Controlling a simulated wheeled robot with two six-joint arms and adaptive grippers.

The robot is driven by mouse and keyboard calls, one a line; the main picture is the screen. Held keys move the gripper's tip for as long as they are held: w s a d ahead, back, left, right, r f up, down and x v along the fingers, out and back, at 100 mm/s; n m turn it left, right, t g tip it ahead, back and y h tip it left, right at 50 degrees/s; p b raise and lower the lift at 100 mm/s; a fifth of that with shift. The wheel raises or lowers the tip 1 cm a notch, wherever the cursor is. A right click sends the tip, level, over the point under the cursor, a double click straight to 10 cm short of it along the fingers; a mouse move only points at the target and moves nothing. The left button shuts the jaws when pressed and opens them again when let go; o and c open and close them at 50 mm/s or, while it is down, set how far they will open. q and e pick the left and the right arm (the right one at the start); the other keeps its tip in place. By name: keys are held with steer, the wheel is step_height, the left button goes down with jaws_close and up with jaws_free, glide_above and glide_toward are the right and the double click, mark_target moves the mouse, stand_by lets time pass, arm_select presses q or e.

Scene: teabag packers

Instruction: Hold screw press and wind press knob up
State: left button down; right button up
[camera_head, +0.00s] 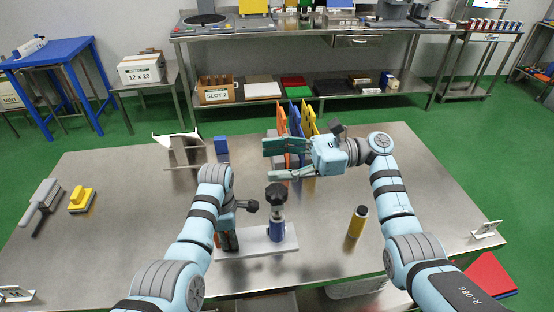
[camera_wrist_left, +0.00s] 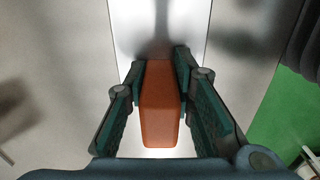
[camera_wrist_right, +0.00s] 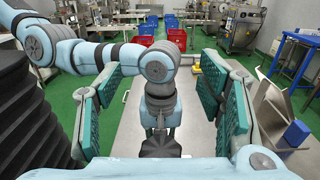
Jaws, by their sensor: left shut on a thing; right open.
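The screw press has a white base plate (camera_head: 258,242), a blue post (camera_head: 277,231) and a dark star-shaped knob (camera_head: 276,194) on top. My left gripper (camera_head: 230,238) is at the left end of the press. In the left wrist view it is shut on an orange block-like handle (camera_wrist_left: 160,122), which is mostly hidden in the head view. My right gripper (camera_head: 268,162) is open and empty, behind and above the knob, its fingers pointing left. The knob shows low between its fingers in the right wrist view (camera_wrist_right: 160,144), apart from the pads.
A yellow bottle with a dark cap (camera_head: 356,222) stands right of the press. Upright orange, blue and yellow panels (camera_head: 293,122) stand behind my right gripper. A grey bracket (camera_head: 186,152) and a blue block (camera_head: 221,149) stand at the back left.

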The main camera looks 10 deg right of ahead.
steer(key=shift+d+f+n+t, duration=0.35)
steer(key=shift+n+t, duration=0.15)
steer(key=shift+n, duration=0.1)
steer(key=d+f+n+t, duration=0.2)
steer(key=n+t, duration=0.1)
steer(key=n, duration=0.1)
steer(key=n+t+h, duration=0.2)
steer(key=n+t, duration=0.3)
steer(key=n, duration=2)
glide_toward(277, 190)
steer(key=x, duration=1)
steer(key=shift+f, duration=0.15)
steer(key=c, duration=1.2)
